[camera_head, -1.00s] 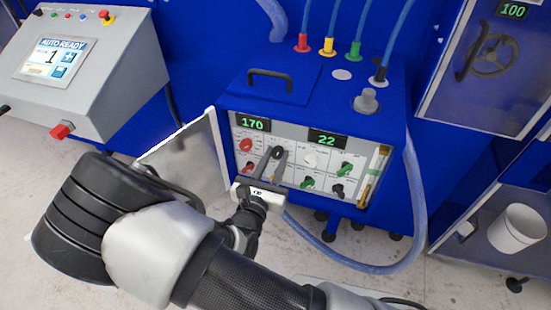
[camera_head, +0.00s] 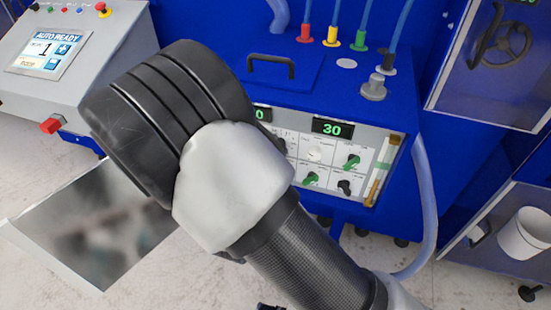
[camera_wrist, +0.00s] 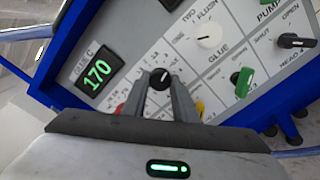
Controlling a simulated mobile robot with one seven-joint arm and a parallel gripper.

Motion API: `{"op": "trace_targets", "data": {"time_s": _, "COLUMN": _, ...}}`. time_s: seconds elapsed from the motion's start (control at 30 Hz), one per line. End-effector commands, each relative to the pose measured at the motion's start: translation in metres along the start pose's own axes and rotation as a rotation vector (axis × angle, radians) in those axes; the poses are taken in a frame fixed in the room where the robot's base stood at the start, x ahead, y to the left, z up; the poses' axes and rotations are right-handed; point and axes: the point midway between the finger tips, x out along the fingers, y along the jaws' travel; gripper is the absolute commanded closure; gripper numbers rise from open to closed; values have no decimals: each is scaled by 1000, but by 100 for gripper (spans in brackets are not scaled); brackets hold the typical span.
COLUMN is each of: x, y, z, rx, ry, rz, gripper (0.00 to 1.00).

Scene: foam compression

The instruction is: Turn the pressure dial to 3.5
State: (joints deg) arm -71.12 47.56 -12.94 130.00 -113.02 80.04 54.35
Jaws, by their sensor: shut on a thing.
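The blue machine's white control panel shows in the head view (camera_head: 319,173), with a green readout (camera_head: 332,128) of 30; any decimal point is too small to tell. In the wrist view, a round black dial (camera_wrist: 161,79) with tick marks around it sits between the fingers of my gripper (camera_wrist: 163,88). The gripper is shut on this dial. I take it as the pressure dial, as its label is not readable.
A second readout (camera_wrist: 97,72) shows 170. A white knob (camera_wrist: 208,36), a green knob (camera_wrist: 242,80) and a black lever (camera_wrist: 296,41) are near the gripper.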

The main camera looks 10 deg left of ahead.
Motion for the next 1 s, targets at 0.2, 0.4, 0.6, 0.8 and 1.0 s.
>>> {"op": "trace_targets", "data": {"time_s": 0.2, "x": 0, "y": -2, "z": -2, "rx": 144, "ry": -1, "rz": 1, "gripper": 96}}
{"op": "trace_targets", "data": {"time_s": 0.4, "x": 0, "y": -1, "z": -1, "rx": 224, "ry": -2, "rz": 1, "gripper": 96}}
{"op": "trace_targets", "data": {"time_s": 0.6, "x": 0, "y": 0, "z": 0, "rx": 259, "ry": -1, "rz": 1, "gripper": 96}}
{"op": "trace_targets", "data": {"time_s": 0.8, "x": 0, "y": 1, "z": 0, "rx": 265, "ry": -1, "rz": 1, "gripper": 96}}
{"op": "trace_targets", "data": {"time_s": 1.0, "x": 0, "y": 1, "z": 0, "rx": 264, "ry": 0, "rz": 0, "gripper": 96}}
